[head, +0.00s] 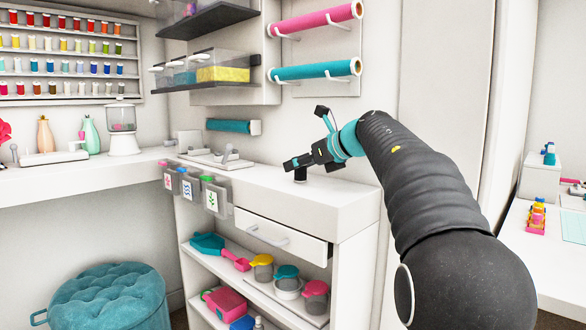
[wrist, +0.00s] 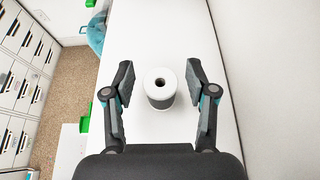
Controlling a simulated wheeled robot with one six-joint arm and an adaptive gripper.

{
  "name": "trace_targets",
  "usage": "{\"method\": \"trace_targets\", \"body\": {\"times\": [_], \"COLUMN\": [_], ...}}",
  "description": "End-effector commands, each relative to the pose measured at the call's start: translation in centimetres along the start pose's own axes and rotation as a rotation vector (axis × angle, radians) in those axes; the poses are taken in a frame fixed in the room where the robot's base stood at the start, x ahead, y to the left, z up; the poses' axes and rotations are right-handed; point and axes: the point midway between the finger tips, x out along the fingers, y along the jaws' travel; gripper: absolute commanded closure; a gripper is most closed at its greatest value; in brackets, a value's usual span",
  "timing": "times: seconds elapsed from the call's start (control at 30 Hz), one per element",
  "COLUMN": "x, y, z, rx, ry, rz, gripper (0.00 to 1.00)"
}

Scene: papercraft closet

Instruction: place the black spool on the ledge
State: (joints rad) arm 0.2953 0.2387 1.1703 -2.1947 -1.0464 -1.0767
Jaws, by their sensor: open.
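The black spool (head: 300,175) stands upright on the white cabinet top (head: 335,195), near the wall. In the wrist view the spool (wrist: 160,98) shows a pale round top with a dark centre hole. My gripper (head: 293,163) is above and around the spool's upper part in the head view, partly hiding it. In the wrist view my gripper (wrist: 159,72) is open, with one finger on each side of the spool and a visible gap to both. No surface is marked as the ledge, though the cabinet top forms a long flat one.
A white drawer (head: 282,238) below the cabinet top is pulled out a little. Small hanging bins (head: 190,188) and a white device (head: 222,158) are to the left. Wrapped rolls (head: 315,68) hang on the wall above. The cabinet top around the spool is mostly clear.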

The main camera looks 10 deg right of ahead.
Motion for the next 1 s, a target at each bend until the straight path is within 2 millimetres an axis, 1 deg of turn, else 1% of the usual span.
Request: {"method": "trace_targets", "body": {"times": [0.03,0.2,0.3,0.43,0.63,1.0], "x": [-1.2,-4.6,-6.3,-7.7,-8.6,-8.6], "y": [-0.1,-0.1,-0.1,-0.1,0.0,0.0], "z": [0.1,0.0,0.0,0.0,0.0,0.0], "rx": [0.000,0.002,0.001,0.002,0.001,0.001], "ry": [-0.002,-0.001,-0.001,0.000,-0.001,0.000], "rz": [-0.004,-0.003,-0.003,-0.002,0.000,0.001], "gripper": [0.43,0.43,0.43,0.43,0.43,0.43]}}
